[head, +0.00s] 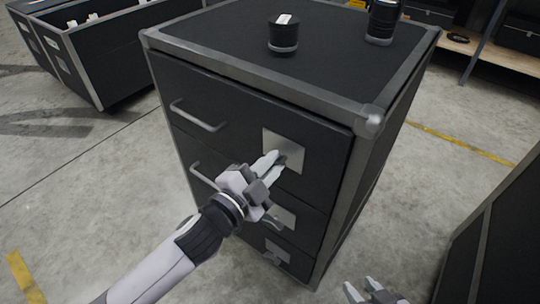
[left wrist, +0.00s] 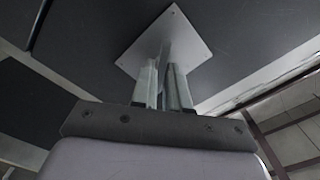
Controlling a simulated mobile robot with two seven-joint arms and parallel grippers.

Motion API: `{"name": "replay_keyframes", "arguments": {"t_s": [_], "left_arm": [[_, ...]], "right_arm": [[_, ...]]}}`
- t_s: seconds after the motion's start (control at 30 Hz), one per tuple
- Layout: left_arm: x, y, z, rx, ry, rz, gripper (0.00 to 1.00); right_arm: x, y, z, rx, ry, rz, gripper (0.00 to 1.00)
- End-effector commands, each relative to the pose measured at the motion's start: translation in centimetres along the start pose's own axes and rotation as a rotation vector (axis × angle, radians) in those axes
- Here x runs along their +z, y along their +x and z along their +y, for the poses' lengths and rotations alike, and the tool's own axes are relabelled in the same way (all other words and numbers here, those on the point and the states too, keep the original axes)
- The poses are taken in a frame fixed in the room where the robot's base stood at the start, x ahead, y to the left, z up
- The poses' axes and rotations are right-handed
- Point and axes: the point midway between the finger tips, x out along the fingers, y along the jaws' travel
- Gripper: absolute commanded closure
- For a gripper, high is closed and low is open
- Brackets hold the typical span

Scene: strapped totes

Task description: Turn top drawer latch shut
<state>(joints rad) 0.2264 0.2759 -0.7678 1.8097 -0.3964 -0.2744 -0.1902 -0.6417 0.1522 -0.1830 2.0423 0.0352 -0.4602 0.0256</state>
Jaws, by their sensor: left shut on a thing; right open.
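The black cabinet (head: 250,95) has a top drawer with a silver bar handle (head: 198,117) at its left. The top drawer latch sits on a square silver plate (head: 291,142) near the drawer's right side; the plate also shows in the left wrist view (left wrist: 192,42). My left gripper (head: 274,162) is at this plate, its fingers shut on the latch. The fingers hide most of the latch, so its exact angle is hard to tell. In the left wrist view the fingers (left wrist: 165,75) reach up to the plate. My right gripper (head: 362,290) is open and empty, low at the bottom right.
Lower drawers have their own latch plates (head: 282,214) and handles. Two dark cylindrical items, one nearer (head: 283,38) and one further right (head: 383,22), stand on the cabinet top. An open black case (head: 115,50) is at the back left. Another dark case (head: 500,235) stands at the right.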

Motion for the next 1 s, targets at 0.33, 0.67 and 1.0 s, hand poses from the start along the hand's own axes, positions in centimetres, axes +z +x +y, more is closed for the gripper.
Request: {"name": "replay_keyframes", "arguments": {"t_s": [0.33, 0.67, 1.0], "left_arm": [[-0.1, 0.0, 0.1, 0.001, 0.321, 0.001, 1.00], [0.0, 0.0, 0.3, 0.000, 0.547, 0.002, 1.00], [0.0, 0.0, 0.4, 0.000, 0.647, 0.001, 1.00]], "right_arm": [[-1.8, -1.0, -0.1, 0.000, 0.001, 0.006, 0.57], [-2.4, -1.4, -0.2, -0.001, 0.001, 0.006, 0.57], [-2.6, -1.5, -0.2, -0.001, 0.001, 0.006, 0.57]]}}
